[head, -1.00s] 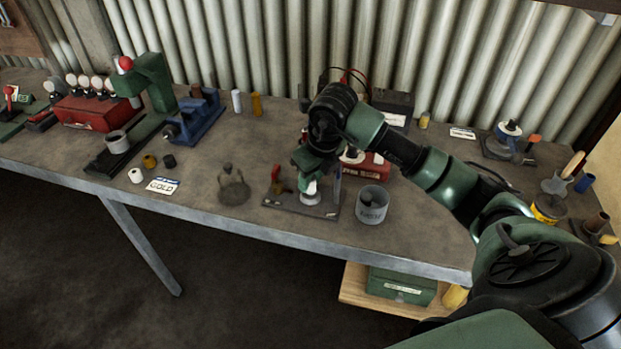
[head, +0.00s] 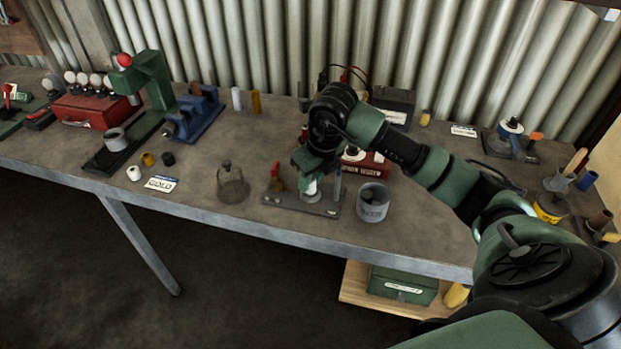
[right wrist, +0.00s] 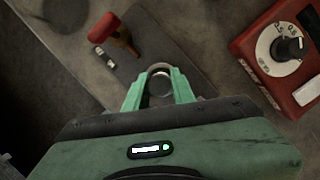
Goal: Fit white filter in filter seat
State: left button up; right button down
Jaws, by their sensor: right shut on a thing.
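My right gripper (head: 312,184) is over the dark plate (head: 328,212) near the front of the bench, pointing down. It is shut on a small white piece (head: 312,188), which I take to be the white filter; little of it shows between the fingers. Just below is a pale round seat (head: 311,197) on the plate. In the right wrist view the fingers (right wrist: 159,90) close around a grey-topped round piece (right wrist: 160,84) with a pale ring behind it. Whether the piece touches or sits in the seat I cannot tell. My left gripper is out of view.
A red-handled valve (head: 276,178) stands on the plate's left side. A grey cup (head: 373,203) is close on the right, a glass jar (head: 232,185) on the left. A red box with a dial (head: 367,163) is behind.

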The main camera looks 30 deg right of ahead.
jog(key=shift+f, duration=0.3)
dwell(0.5)
jog(key=c, duration=1.1)
grip_release()
jog(key=o, duration=0.4)
jog(key=shift+r, duration=0.1)
jog(key=shift+r+p, duration=2)
jog(key=shift+r, duration=1.5)
